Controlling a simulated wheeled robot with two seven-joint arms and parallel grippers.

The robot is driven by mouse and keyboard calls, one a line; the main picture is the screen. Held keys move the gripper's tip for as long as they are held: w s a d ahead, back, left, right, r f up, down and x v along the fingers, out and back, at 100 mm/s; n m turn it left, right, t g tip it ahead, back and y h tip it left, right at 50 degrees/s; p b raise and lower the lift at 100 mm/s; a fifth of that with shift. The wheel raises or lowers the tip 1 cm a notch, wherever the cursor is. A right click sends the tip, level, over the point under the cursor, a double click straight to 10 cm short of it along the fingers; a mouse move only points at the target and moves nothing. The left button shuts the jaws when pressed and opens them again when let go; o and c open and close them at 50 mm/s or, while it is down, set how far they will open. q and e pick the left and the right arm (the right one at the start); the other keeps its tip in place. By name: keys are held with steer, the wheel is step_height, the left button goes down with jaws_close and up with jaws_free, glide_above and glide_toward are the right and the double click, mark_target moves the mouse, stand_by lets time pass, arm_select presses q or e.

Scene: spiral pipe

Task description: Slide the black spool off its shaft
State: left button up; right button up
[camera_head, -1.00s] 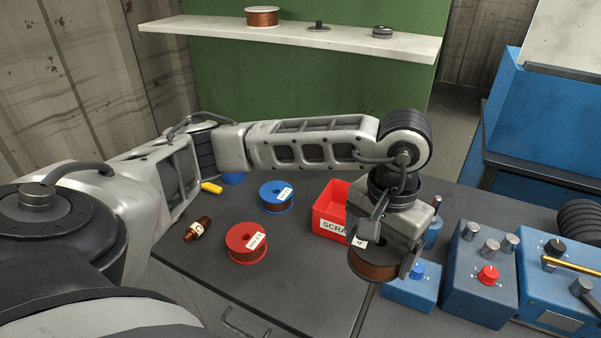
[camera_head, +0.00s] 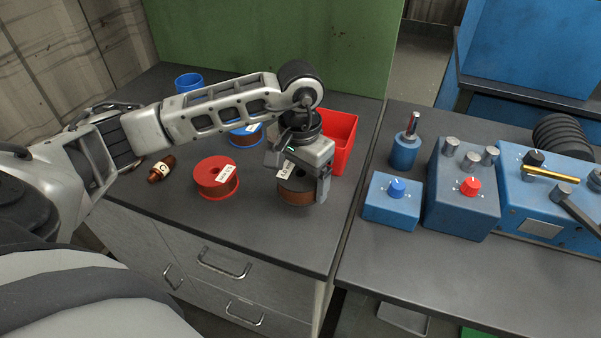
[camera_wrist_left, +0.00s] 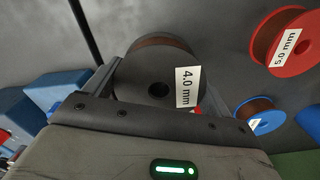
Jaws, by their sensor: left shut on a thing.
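The black spool (camera_head: 296,193), wound with brown wire and labelled 4.0 mm, is between the fingers of my left gripper (camera_head: 303,178) in the head view. The gripper is shut on it. The spool is over the left dark worktop, right of the red spool; I cannot tell if it touches the top. In the left wrist view the black spool (camera_wrist_left: 148,84) shows its flange and an empty centre hole. A blue post base (camera_head: 404,152) with an upright metal rod stands on the right worktop, apart from the spool. My right gripper is not in view.
A red spool (camera_head: 214,178), a blue spool (camera_head: 246,137), a small brown bottle-like item (camera_head: 161,168) and a blue cup (camera_head: 188,82) are left of the gripper. A red bin (camera_head: 342,140) stands close behind it. Blue control boxes (camera_head: 460,195) fill the right worktop.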

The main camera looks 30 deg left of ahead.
arm_select(q)
steer(key=shift+f+b, duration=1)
steer(key=shift+f, duration=1.3)
steer(key=o, duration=0.9)
steer(key=shift+c, duration=0.2)
steer(key=shift+f, duration=0.1)
step_height(320, 180, up, 16)
